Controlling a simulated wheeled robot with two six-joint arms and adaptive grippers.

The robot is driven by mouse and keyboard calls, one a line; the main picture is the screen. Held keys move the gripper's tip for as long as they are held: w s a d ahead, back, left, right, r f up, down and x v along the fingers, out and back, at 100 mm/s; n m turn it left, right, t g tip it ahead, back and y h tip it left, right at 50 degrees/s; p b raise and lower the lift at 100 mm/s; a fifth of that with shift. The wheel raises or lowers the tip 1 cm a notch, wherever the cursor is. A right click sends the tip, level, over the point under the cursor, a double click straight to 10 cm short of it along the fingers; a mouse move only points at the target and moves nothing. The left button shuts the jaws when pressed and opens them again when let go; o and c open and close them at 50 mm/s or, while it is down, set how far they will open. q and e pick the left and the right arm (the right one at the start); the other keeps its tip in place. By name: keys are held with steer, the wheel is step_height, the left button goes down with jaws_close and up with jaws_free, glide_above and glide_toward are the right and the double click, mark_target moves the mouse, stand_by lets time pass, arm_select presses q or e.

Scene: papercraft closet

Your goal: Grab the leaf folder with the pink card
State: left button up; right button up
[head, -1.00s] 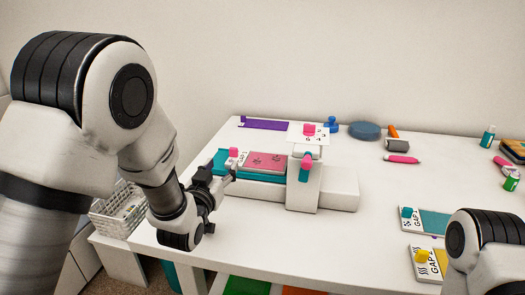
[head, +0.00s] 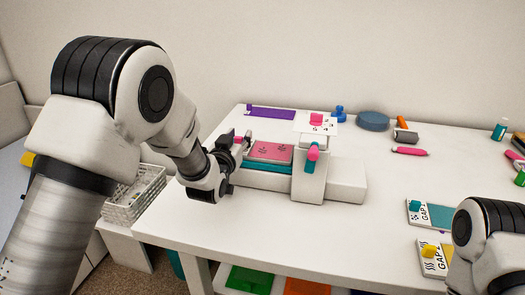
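The pink card (head: 270,151) lies flat on a teal folder (head: 268,167). Its far right part meets the white press-like machine (head: 311,184) on the table, which has a pink and teal handle. My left gripper (head: 240,143) is at the left end of the folder, with its fingers by a small pink piece there. The gripper and wrist hide that end, so I cannot tell whether the fingers are closed on anything. My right arm shows only at the lower right; its gripper is out of view.
A purple strip (head: 270,112), a blue disc (head: 373,121) and a pink marker (head: 410,151) lie at the back. Cards with coloured knobs (head: 432,215) lie at the right. A white wire basket (head: 135,195) stands left of the table. The front middle of the table is clear.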

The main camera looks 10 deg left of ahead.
arm_select(q)
jaws_close()
steer(key=shift+r, duration=0.15)
